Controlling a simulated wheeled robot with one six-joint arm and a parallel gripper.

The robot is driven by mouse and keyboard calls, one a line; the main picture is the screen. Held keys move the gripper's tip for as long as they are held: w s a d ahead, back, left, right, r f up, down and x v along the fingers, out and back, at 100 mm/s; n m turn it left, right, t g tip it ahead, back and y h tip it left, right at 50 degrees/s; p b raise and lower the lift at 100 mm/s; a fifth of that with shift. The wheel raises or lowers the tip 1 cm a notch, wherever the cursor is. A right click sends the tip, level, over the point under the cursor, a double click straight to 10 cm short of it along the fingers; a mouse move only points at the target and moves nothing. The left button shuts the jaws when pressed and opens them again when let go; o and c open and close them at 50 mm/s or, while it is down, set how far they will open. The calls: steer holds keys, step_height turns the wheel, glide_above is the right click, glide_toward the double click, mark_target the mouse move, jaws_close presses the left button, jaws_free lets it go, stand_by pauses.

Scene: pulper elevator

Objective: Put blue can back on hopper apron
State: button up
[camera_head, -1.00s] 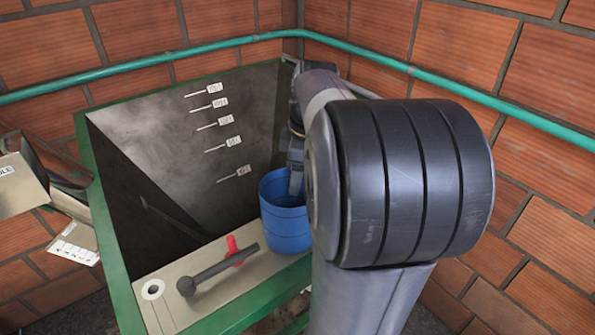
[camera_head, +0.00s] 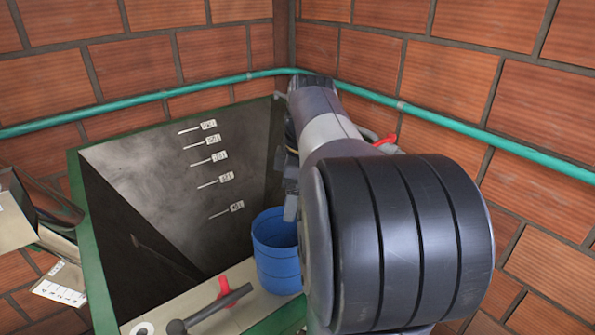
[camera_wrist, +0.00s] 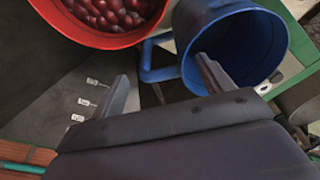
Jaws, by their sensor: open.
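The blue can (camera_head: 277,262) stands upright at the right end of the hopper apron (camera_head: 253,306), a pale strip along the hopper's front edge. In the wrist view the can (camera_wrist: 262,45) shows its open mouth, a dark inside and a handle on its left. My gripper (camera_wrist: 165,85) is open. Its right finger overlaps the can's mouth, and its left finger is apart from the can on the handle side. The handle and near wall appear between the fingers. Whether either finger touches the can is unclear. In the head view my arm hides the can's right side.
A red container (camera_wrist: 95,38) of dark red fruit is beside the can in the wrist view. The deep hopper (camera_head: 165,190) has level marks. A teal pipe (camera_head: 455,130) runs along the brick walls.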

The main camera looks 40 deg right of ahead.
step_height(320, 180, up, 8)
steer(key=s, duration=0.1)
steer(key=shift+d+f, duration=0.25)
steer(key=shift+d, duration=0.1)
